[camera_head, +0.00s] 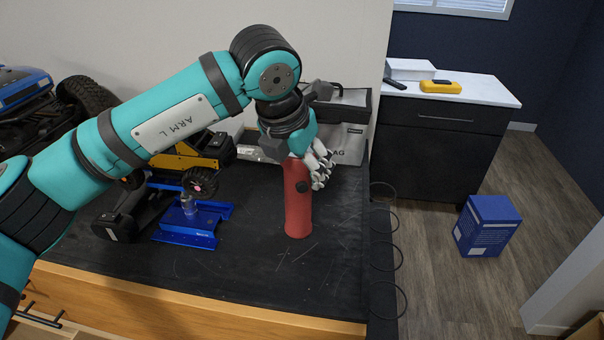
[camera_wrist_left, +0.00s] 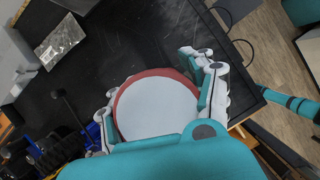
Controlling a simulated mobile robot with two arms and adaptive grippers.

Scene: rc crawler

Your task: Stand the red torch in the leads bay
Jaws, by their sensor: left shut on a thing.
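The red torch (camera_head: 298,208) is upright at the right part of the black-topped bench, with a dark round button on its side. Its base is at the bench top; I cannot tell whether it rests there or hangs just above. My left gripper (camera_head: 316,164) is shut on the torch's upper end from above. In the left wrist view the torch (camera_wrist_left: 155,108) shows as a pale disc with a red rim between the white fingers of the left gripper (camera_wrist_left: 160,98). I cannot pick out the leads bay with certainty. My right gripper is not in view.
A grey bag (camera_head: 349,142) stands behind the torch. A blue stand (camera_head: 190,222) with vehicle parts is to the left. Thin dark hoops (camera_head: 386,255) stick out beyond the bench's right edge. A blue box (camera_head: 487,226) is on the floor. The bench front is clear.

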